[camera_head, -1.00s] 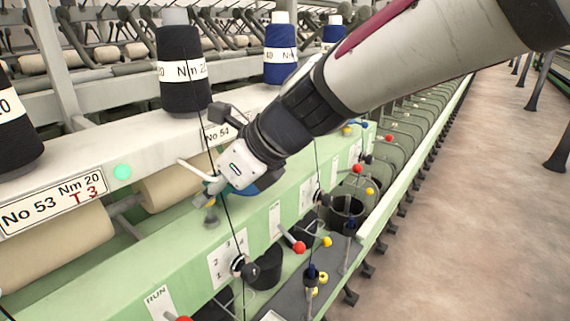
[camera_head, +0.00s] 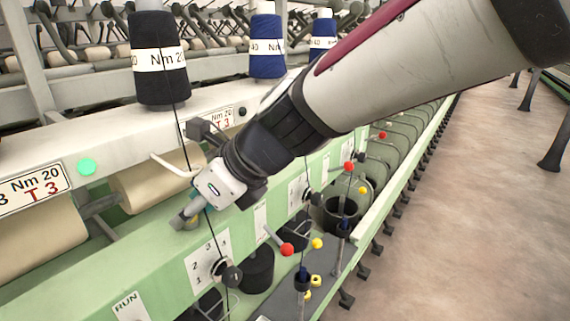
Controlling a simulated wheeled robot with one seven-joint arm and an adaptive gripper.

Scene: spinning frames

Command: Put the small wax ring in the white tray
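My gripper (camera_head: 186,217) is at the lower left end of my arm, above the pale green machine rail (camera_head: 135,262). Its fingers are small and partly hidden by the gripper body, so I cannot tell whether they are open or hold anything. No small wax ring can be made out for certain. A small yellow piece with a dark centre (camera_head: 316,281) sits low on the machine front, right of and below my gripper; I cannot tell whether it is the ring. No white tray can be made out.
A black yarn cone (camera_head: 158,85) and a blue yarn cone (camera_head: 267,60) stand on the upper ledge. A red-knobbed lever (camera_head: 286,249) and a dark cup (camera_head: 257,268) are right of my gripper. A dark thread runs down past the gripper. The floor aisle (camera_head: 460,230) is clear.

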